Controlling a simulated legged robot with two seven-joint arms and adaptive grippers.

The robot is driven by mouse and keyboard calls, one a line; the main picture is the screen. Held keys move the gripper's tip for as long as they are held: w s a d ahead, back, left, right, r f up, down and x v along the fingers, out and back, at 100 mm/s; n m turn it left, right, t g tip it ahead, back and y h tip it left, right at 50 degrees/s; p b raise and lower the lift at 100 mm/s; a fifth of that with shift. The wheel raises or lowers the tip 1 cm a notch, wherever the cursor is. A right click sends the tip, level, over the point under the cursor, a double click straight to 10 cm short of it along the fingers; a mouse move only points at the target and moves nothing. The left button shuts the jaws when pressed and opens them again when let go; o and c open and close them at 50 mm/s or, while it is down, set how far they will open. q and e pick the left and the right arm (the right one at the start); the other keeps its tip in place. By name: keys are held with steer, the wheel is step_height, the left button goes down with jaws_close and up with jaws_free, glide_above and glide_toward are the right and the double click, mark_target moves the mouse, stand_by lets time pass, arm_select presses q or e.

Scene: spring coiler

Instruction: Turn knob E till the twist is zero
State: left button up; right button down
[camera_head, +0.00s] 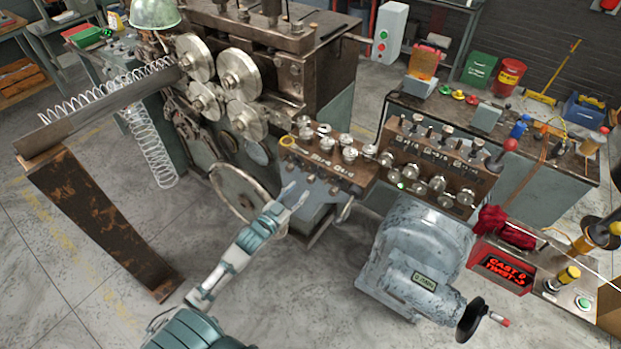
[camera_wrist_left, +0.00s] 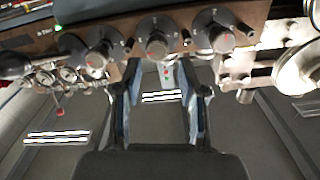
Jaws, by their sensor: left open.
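My left gripper (camera_head: 293,197) is open and empty, just in front of the brown knob panel (camera_head: 345,172). In the left wrist view the open fingers (camera_wrist_left: 158,100) point at a row of dark round knobs on the panel's edge. The middle knob (camera_wrist_left: 157,40) is beyond the gap between the fingers, apart from them. One knob (camera_wrist_left: 95,50) is to its left and another (camera_wrist_left: 217,32) to its right. Their letters are too small to read, so I cannot tell which is knob E. The red display (camera_head: 505,270) shows CAST and TWIST; its twist value is unclear. My right gripper is not in view.
A second panel with rollers (camera_head: 430,170) is to the right. Below it stands a grey motor housing (camera_head: 415,255) with a handwheel (camera_head: 471,319). Large metal rolls (camera_head: 238,75) and a coiled spring (camera_head: 150,140) are at the left. Open floor is in front.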

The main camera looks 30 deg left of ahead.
mark_target(309, 181)
arm_select(q)
steer(key=w, duration=0.4)
steer(key=w+d, duration=0.1)
steer(key=w, duration=0.1)
steer(key=shift+w, duration=0.2)
steer(key=shift+w+d, duration=0.15)
steer(key=shift+w, duration=0.3)
steer(key=shift+a, duration=0.25)
jaws_close()
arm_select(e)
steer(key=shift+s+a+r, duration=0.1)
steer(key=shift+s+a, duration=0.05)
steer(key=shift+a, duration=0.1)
